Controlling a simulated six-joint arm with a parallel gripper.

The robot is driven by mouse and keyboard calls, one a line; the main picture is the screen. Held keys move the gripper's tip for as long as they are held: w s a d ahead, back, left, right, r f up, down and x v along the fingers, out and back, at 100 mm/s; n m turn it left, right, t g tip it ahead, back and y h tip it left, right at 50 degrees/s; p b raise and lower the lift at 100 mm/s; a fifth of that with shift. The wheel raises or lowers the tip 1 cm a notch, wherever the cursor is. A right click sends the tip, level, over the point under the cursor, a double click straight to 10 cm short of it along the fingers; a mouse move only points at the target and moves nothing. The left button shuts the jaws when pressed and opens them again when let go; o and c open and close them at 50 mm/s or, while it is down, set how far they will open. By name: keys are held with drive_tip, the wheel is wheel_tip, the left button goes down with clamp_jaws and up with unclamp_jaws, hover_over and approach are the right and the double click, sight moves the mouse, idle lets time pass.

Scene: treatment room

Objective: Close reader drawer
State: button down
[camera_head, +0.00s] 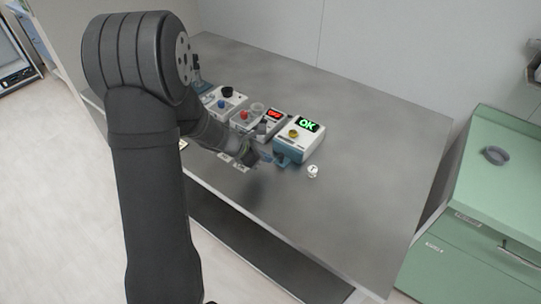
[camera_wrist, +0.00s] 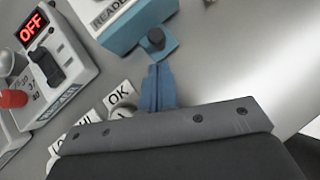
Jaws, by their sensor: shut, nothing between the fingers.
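The reader (camera_head: 304,140) is a white box with a green "OK" display and a yellow knob on top, on the grey table. Its blue drawer (camera_head: 282,158) shows at the front lower left. In the wrist view the drawer (camera_wrist: 130,30) has a small tab with a dark round knob (camera_wrist: 153,41). How far the drawer stands out is hard to tell. My gripper (camera_head: 266,157) is in front of the drawer. In the wrist view its blue fingers (camera_wrist: 158,75) are shut and empty, tips just short of the knob; I cannot tell whether they touch it.
A device with a red "OFF" display (camera_wrist: 45,50) and a dark switch stands left of the reader. More boxes with knobs (camera_head: 222,101) stand farther left. "OK" label cards (camera_wrist: 118,96) lie by the fingers. A small white round item (camera_head: 313,171) lies right of the drawer. The table's right side is clear.

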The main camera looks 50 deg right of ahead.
drive_tip(key=a+f+v, duration=0.1)
drive_tip(key=v, duration=1)
drive_tip(key=shift+w, duration=0.2)
drive_tip(key=x, duration=0.9)
drive_tip(key=shift+a, duration=0.1)
drive_tip(key=d, duration=0.1)
drive_tip(key=s+d, duration=0.1)
drive_tip(key=d, duration=0.1)
drive_tip(key=shift+s+d+f, duration=0.15)
drive_tip(key=shift+s+f, duration=0.1)
drive_tip(key=shift+f, duration=0.05)
drive_tip(key=shift+s+d, duration=0.3)
drive_tip(key=shift+d, duration=0.3)
